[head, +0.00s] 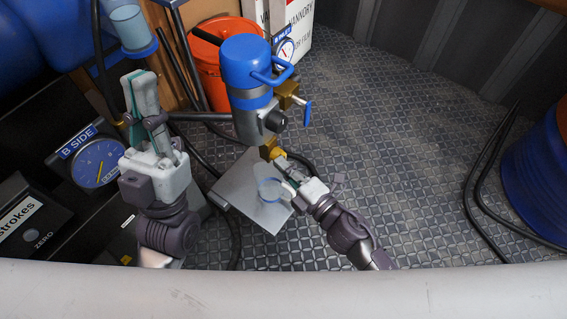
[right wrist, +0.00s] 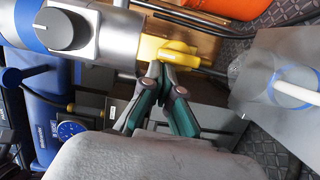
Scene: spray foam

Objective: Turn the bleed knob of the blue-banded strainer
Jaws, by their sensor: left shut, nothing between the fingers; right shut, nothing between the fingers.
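The blue-banded strainer (head: 250,88) has a blue cap with a blue handle and a grey metal body, upper middle of the head view. A black round knob (head: 275,122) sits on its side; it shows large with a white mark in the right wrist view (right wrist: 62,28). A yellow lever-like knob (right wrist: 168,50) is below the body, also seen in the head view (head: 270,149). My right gripper (head: 281,163) is shut and empty, its tips at the yellow knob in the right wrist view (right wrist: 157,70); contact is unclear. My left gripper (head: 142,82) is shut and empty, raised left of the strainer.
A brass valve with a blue lever (head: 307,112) and a gauge (head: 285,50) are beside the strainer. A grey plate (head: 240,195) lies below. An orange bucket (head: 212,75) stands behind. The B SIDE gauge (head: 97,163) is at left. Patterned floor at right is mostly clear.

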